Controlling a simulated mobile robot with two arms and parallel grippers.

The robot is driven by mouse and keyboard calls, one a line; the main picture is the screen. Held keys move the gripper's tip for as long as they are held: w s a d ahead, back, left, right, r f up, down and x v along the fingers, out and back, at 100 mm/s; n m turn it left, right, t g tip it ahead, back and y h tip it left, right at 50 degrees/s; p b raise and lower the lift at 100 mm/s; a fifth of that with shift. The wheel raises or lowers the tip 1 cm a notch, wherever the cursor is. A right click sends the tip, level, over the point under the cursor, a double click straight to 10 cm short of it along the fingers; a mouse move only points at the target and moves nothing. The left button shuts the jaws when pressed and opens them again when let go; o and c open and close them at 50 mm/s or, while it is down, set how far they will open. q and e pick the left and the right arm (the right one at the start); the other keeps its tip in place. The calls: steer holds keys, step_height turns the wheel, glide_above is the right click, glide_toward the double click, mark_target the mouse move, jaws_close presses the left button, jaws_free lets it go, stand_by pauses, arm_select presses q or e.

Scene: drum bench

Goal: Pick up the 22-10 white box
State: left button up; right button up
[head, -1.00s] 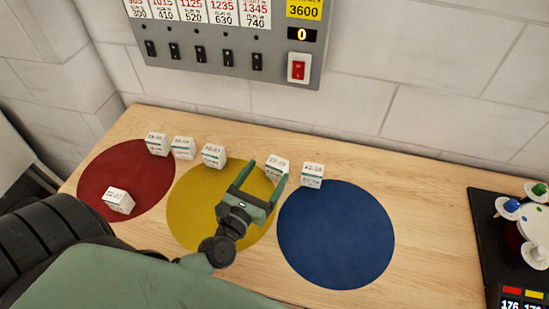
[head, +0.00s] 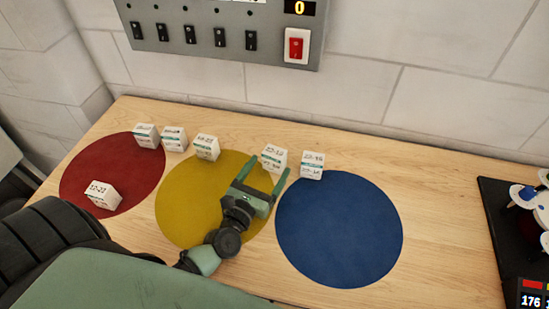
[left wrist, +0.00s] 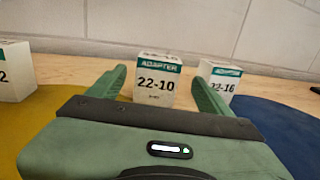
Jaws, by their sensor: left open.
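The 22-10 white box (left wrist: 156,83) stands upright on the wooden bench, its teal ADAPTER band and number facing my left wrist camera. In the head view it is the white box (head: 274,158) at the back right edge of the yellow circle. My left gripper (head: 265,178) is open just in front of it. In the left wrist view the two green fingers (left wrist: 158,88) point toward the box, one on each side of it in the picture. The box appears to be still beyond the fingertips. My right gripper is not in view.
A 22-16 box (left wrist: 219,79) stands close to the right, at the blue circle's edge (head: 340,235). Other white boxes (head: 207,147) stand to the left, and one (head: 103,195) lies on the red circle. A dark tray (head: 497,215) is at the far right. A grey switch panel (head: 225,50) hangs behind.

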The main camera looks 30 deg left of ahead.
arm_select(q)
steer(key=w, duration=0.1)
steer(key=w+p, duration=0.1)
steer(key=w+r, duration=0.1)
steer(key=w, duration=0.1)
steer(key=shift+a+p, duration=0.3)
steer(key=shift+w+f, duration=0.15)
steer(key=shift+w, duration=0.25)
steer(key=c, duration=1.5)
steer(key=shift+c, duration=0.2)
step_height(320, 180, up, 14)
steer(key=p, duration=1.2)
step_height(320, 180, up, 6)
steer(key=p, duration=0.1)
glide_above(271, 160)
steer(key=w, duration=0.2)
steer(key=shift+s, duration=0.1)
